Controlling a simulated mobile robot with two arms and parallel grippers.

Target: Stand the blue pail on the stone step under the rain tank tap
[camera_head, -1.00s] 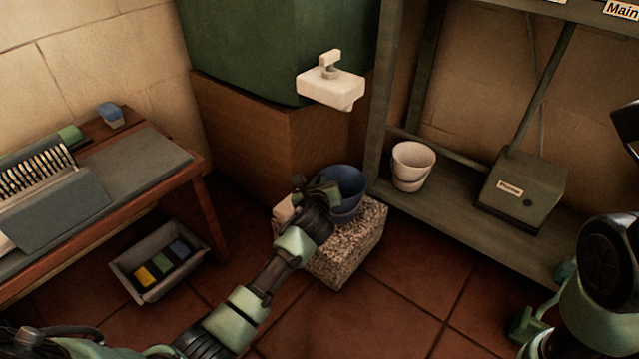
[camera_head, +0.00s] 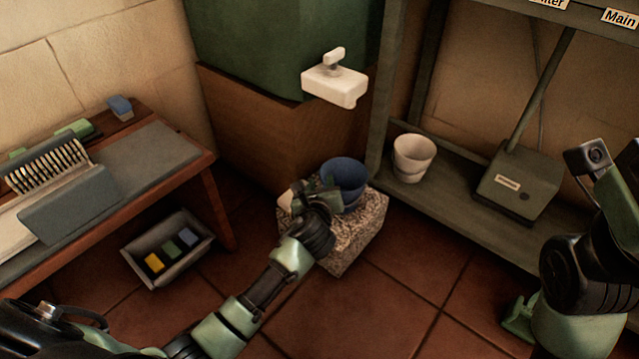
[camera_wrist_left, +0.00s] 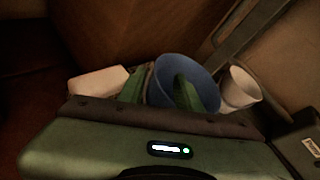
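The blue pail (camera_head: 345,172) stands upright on the speckled stone step (camera_head: 352,235), near its back, and appears below the white tap (camera_head: 335,85) of the green rain tank (camera_head: 270,45). My left gripper (camera_head: 325,188) is at the pail's near left side. The left wrist view shows its two green fingers spread apart, one inside the blue pail (camera_wrist_left: 205,80) and one outside, with the pail's wall between them. The gripper partly hides the pail and step.
A white block (camera_head: 286,200) is on the step's left side. A white pail (camera_head: 412,157) stands on the rack's low shelf (camera_head: 470,215), right of the step. A wooden bench (camera_head: 190,172) and a grey tray (camera_head: 150,270) are at left. Tiled floor in front is clear.

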